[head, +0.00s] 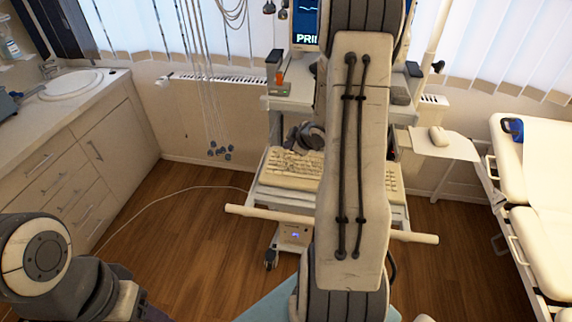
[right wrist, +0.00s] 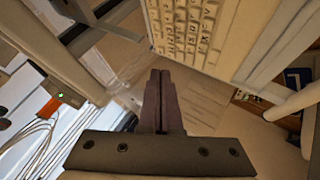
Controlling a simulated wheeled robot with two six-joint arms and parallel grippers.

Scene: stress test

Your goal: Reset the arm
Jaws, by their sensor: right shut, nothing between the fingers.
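My right gripper (right wrist: 161,76) shows in the right wrist view, with its two dark fingers together and nothing between them. It is near a cream keyboard (right wrist: 193,28), which fills the top of that view; I see no contact. In the head view a large pale link of my arm with black cables runs down the middle and covers part of the cart; I cannot make out the right gripper there. A part of my left arm shows at the lower left, but its gripper is not in view.
A medical cart (head: 262,203) with a keyboard (head: 290,164) and a screen (head: 305,22) stands behind my arm. A white bar handle (head: 268,214) sticks out in front. A counter with a sink (head: 73,84) is left, a padded couch (head: 545,160) right. Wooden floor (head: 185,215) is open at left.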

